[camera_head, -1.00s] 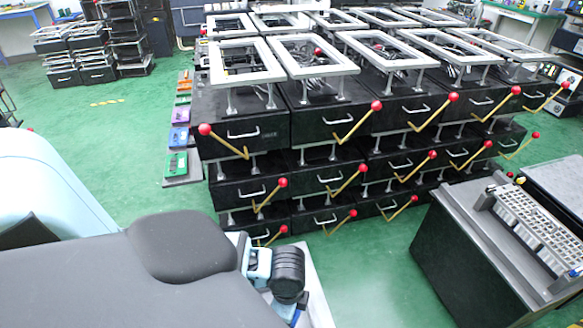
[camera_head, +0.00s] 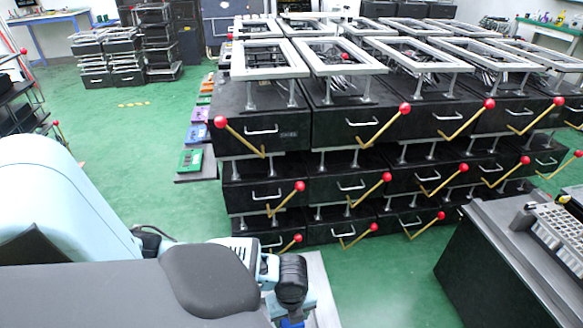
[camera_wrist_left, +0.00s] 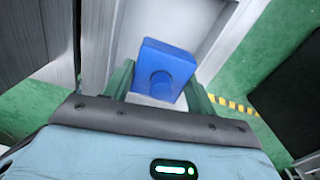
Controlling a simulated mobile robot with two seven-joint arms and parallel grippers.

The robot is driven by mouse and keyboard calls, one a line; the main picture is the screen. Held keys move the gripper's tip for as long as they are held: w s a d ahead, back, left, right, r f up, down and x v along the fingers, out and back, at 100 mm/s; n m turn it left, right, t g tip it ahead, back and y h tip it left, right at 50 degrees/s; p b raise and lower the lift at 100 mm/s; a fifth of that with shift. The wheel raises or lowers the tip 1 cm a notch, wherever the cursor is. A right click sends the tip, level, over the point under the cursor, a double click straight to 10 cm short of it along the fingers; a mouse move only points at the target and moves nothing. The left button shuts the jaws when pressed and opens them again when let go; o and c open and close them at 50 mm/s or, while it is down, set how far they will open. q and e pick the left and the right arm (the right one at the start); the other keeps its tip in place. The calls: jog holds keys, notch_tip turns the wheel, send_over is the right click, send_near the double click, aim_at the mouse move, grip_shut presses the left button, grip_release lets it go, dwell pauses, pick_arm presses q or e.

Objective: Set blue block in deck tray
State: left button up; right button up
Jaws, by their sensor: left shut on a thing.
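A blue block (camera_wrist_left: 160,70) with a round mark on its face sits between the two green fingers of my left gripper (camera_wrist_left: 160,93) in the left wrist view. The gripper is shut on it. In the head view my left arm comes in from the lower left, and its wrist ends at the bottom middle; the fingers are not clear there. A pale grey surface (camera_wrist_left: 180,22) lies behind the block in the wrist view. I cannot make out a deck tray for certain. My right gripper is not in view.
Stacked black drawer units (camera_head: 262,136) with red-knobbed brass levers fill the middle and right. A dark bench (camera_head: 495,262) with a grey slotted rack (camera_head: 562,235) stands at lower right. Coloured pieces lie on a strip left of the units. Green floor (camera_head: 130,140) is free at left.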

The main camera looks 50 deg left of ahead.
pick_arm(q)
notch_tip(320, 180, down, 4)
jog(key=shift+f+b, duration=0.25)
jog(key=shift+b, duration=0.3)
jog(key=shift+f, duration=0.3)
notch_tip(320, 180, down, 4)
jog(key=shift+r+b, duration=0.2)
jog(key=shift+b, duration=0.45)
jog(key=shift+f, duration=0.25)
jog(key=o, duration=1.1)
jog(key=shift+o, duration=0.2)
